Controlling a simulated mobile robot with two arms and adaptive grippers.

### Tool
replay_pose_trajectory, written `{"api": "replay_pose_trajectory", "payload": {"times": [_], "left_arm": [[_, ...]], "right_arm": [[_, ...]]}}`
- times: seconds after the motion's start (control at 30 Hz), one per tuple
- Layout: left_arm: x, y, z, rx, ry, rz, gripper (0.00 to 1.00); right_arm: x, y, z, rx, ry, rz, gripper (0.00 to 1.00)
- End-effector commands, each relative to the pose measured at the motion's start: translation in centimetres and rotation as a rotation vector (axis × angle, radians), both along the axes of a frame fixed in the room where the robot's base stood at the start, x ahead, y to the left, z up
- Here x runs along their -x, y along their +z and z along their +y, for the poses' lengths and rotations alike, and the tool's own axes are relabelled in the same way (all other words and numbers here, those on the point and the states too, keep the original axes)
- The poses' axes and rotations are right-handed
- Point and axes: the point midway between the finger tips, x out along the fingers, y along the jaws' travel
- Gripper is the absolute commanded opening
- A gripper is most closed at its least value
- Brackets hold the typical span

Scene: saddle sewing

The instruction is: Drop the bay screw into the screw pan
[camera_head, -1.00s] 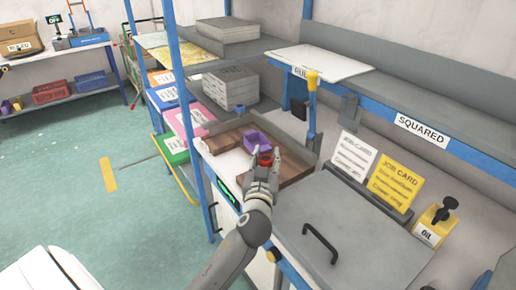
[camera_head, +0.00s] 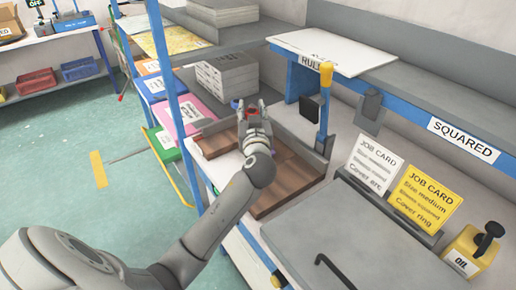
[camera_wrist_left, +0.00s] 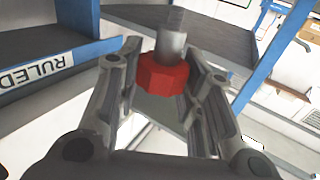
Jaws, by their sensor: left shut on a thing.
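The bay screw is a red hex head with a grey shank (camera_wrist_left: 165,75), gripped between the fingers of my left gripper (camera_head: 251,105). In the left wrist view its shank points up and away from the palm. In the head view only a small red part of it shows between the fingertips. My left gripper is raised over the far part of a brown wooden tray (camera_head: 287,180) on the bench. I cannot pick out the screw pan for certain; the purple container seen earlier on the tray is hidden behind my gripper and wrist. My right gripper is out of view.
A grey stack of blocks (camera_head: 228,82) stands behind the tray. A blue upright post (camera_head: 170,85) is left of my arm. A yellow-topped post (camera_head: 325,95) stands at the right. Job cards (camera_head: 425,197) and a yellow oil can (camera_head: 468,255) are further right.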

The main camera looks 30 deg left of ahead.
Motion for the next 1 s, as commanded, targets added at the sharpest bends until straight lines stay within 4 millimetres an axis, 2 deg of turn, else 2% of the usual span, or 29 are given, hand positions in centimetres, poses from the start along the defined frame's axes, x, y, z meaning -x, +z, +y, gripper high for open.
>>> {"api": "replay_pose_trajectory", "payload": {"times": [0.03,0.1,0.2,0.3,0.5,0.67,0.7,0.87,1.0], "left_arm": [[0.0,-1.1,0.1,-0.002,0.001,0.002,0.11],[0.0,-1.9,0.1,-0.002,0.001,0.002,0.11],[0.0,-2.8,0.1,-0.002,0.000,0.002,0.11],[0.0,-3.4,0.1,-0.002,0.000,0.000,0.11],[0.0,-3.7,0.1,-0.001,0.001,0.000,0.11],[0.0,-3.6,0.1,-0.001,0.001,0.000,0.11],[0.0,-3.6,0.1,-0.001,0.001,0.000,0.37],[0.0,-3.7,0.1,-0.001,0.000,0.000,0.58],[0.0,-3.7,0.1,-0.001,0.000,0.001,0.60]], "right_arm": [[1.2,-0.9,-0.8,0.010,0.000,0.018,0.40],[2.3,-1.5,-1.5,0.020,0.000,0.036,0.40],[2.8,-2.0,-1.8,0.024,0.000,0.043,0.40],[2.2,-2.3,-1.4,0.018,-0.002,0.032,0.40],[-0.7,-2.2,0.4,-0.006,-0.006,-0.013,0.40],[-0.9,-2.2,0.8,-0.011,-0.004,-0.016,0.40],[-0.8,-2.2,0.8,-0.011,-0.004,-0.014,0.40],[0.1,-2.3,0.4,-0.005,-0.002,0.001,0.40],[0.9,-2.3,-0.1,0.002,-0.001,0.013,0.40]]}}
